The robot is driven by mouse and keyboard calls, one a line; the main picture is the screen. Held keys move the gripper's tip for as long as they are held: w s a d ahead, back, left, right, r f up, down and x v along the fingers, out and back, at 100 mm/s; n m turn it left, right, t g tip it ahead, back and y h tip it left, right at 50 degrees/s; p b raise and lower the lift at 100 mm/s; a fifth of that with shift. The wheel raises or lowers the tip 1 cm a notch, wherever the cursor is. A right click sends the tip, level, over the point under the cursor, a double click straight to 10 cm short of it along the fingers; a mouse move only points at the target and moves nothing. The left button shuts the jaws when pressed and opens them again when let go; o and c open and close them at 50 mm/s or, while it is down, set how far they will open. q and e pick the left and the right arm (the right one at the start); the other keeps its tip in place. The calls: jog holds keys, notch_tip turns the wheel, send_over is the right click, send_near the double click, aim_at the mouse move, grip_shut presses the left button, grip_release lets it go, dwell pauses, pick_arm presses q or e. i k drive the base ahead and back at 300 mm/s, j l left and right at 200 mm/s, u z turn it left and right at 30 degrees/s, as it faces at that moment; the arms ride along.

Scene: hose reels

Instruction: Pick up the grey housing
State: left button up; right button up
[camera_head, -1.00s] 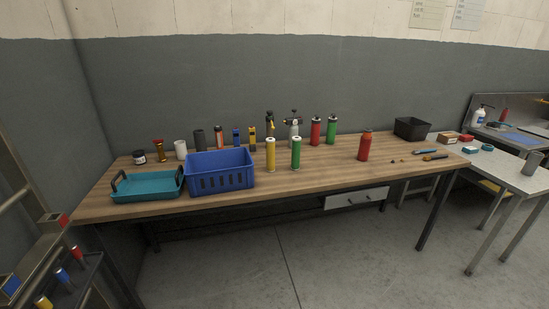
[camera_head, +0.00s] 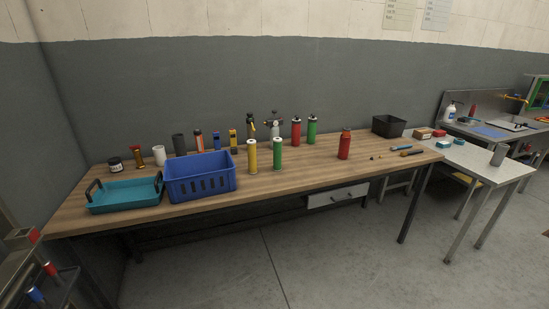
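The grey housing is not certain from this distance. One candidate is a dark grey cylinder (camera_head: 179,144) standing upright at the back left of the wooden workbench (camera_head: 330,172), behind the blue crate. A third is a small grey-and-silver device (camera_head: 273,124) at the back middle of the bench. Neither of my grippers shows in the view.
A blue crate (camera_head: 201,184) and a teal tray (camera_head: 124,197) stand at the bench's front left. Yellow (camera_head: 251,156), green (camera_head: 277,155) and red (camera_head: 344,146) cylinders stand mid-bench. A black bin (camera_head: 389,126) is at the back right. The floor in front is clear.

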aim_at(502, 150)
jog(key=z, duration=1.75)
